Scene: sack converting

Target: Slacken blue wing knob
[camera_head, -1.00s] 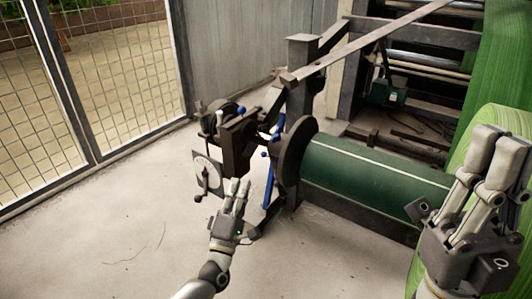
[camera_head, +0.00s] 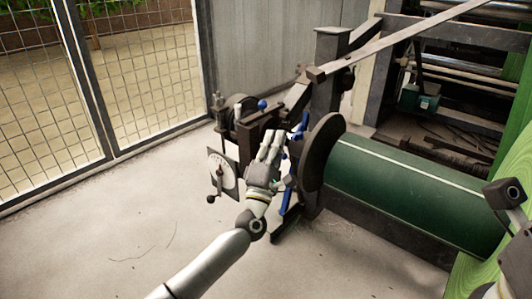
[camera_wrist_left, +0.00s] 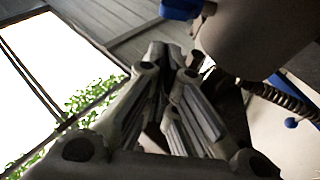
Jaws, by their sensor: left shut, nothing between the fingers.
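My left gripper (camera_head: 272,142) is shut and empty, its fingers raised at the machine's brake and shaft end, beside the dark round flange. Its closed fingers also fill the middle of the left wrist view (camera_wrist_left: 168,60). A blue part (camera_head: 301,123) shows just right of the fingertips. In the left wrist view a blue piece (camera_wrist_left: 181,8) sits at the top edge, close beyond the fingertips; which of these is the wing knob I cannot tell for sure. Contact is not clear. Only a dark part of my right gripper (camera_head: 505,193) shows at the right edge; its fingers are out of frame.
A blue ball knob (camera_head: 262,104) and a dial plate with a crank (camera_head: 223,170) are left of the fingers. A dark green roll (camera_head: 405,190) lies to the right, behind the flange (camera_head: 318,152). A mesh fence (camera_head: 140,80) stands left. Front floor is clear.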

